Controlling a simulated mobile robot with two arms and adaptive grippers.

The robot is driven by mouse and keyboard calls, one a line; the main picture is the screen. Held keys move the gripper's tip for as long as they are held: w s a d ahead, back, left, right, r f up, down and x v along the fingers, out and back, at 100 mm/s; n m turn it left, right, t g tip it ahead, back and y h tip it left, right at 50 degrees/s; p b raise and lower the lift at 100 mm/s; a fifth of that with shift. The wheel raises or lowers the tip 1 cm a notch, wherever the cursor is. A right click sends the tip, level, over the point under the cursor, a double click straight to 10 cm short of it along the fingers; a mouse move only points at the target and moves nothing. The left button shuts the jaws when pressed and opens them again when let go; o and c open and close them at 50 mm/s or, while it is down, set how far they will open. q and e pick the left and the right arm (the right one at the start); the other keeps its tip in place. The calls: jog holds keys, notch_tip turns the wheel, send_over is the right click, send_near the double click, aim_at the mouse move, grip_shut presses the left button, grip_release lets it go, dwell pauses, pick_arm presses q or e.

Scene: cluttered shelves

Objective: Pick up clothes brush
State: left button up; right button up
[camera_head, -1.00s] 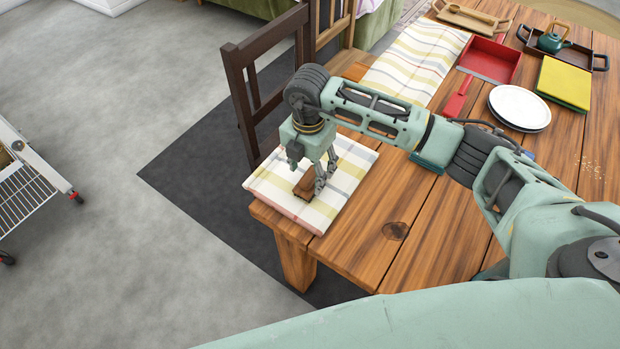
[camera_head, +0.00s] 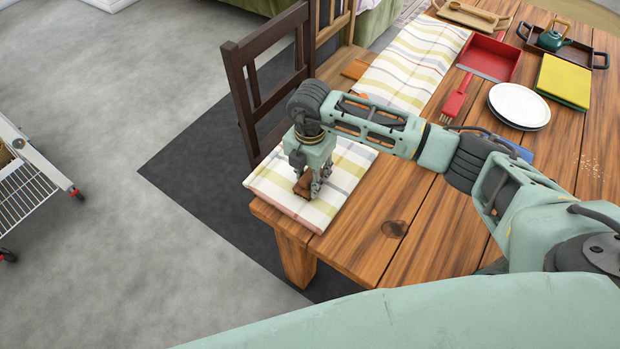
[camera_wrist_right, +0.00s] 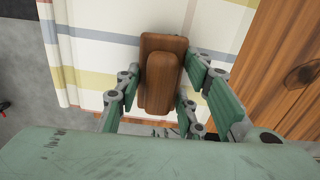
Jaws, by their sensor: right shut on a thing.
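The clothes brush (camera_head: 303,187) is a small brown wooden block with a raised handle. It lies on the folded striped cloth (camera_head: 338,190) at the near left corner of the table. My right gripper (camera_head: 307,184) points down over the brush and is shut on it. In the right wrist view the brush (camera_wrist_right: 162,75) sits between the fingers of the gripper (camera_wrist_right: 158,85), over the striped cloth (camera_wrist_right: 95,55). In the head view the fingers partly hide the brush. My left gripper is not in view.
The wooden table (camera_head: 430,235) is clear near its front. Farther back are a red dustpan (camera_head: 490,58), a small red brush (camera_head: 454,104), white plates (camera_head: 519,105), a yellow cloth (camera_head: 565,80) and a dark tray (camera_head: 594,57). A dark chair (camera_head: 238,95) stands beside the table.

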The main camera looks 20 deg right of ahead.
aim_at(310, 172)
jog(key=shift+c, duration=0.7)
jog(key=shift+r, duration=0.6)
notch_tip(310, 172, up, 3)
jog(key=shift+w+f+b, duration=0.1)
jog(key=shift+f+b, duration=0.05)
jog(key=shift+b, duration=0.5)
jog(key=w+d+r+b, duration=0.3)
jog(key=w+d+r, duration=0.4)
jog(key=d, duration=0.2)
jog(key=shift+d, duration=0.2)
jog(key=o, duration=0.7)
jog(key=shift+s, duration=0.1)
jog(key=c, duration=0.7)
